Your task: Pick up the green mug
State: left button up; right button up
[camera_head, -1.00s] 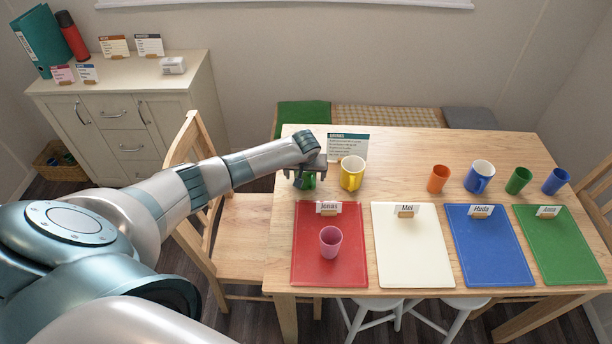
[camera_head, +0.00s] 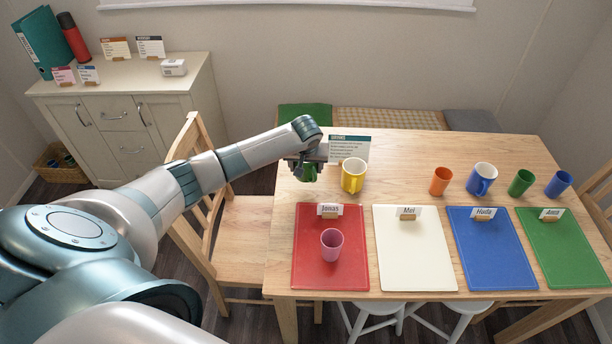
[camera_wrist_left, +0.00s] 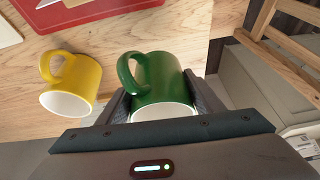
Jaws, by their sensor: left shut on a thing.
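The green mug (camera_head: 309,174) is mostly hidden by my left gripper in the head view, at the table's left side beside the yellow mug. In the left wrist view the green mug (camera_wrist_left: 158,82) sits between the two fingers, its handle pointing left and its white inside facing the camera. My left gripper (camera_head: 306,166) is shut on it, and the fingers (camera_wrist_left: 160,100) touch both sides of the mug. The mug appears held above the tabletop. My right gripper is not in view.
A yellow mug (camera_head: 353,174) stands close to the right of my left gripper, with a sign (camera_head: 348,148) behind it. A pink cup (camera_head: 331,243) stands on the red mat (camera_head: 310,275). Several cups stand at the right. A chair (camera_head: 195,225) is at the left.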

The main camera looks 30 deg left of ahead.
pick_arm(q)
jog(key=shift+r+b, duration=0.5)
jog(key=shift+r, duration=2.15)
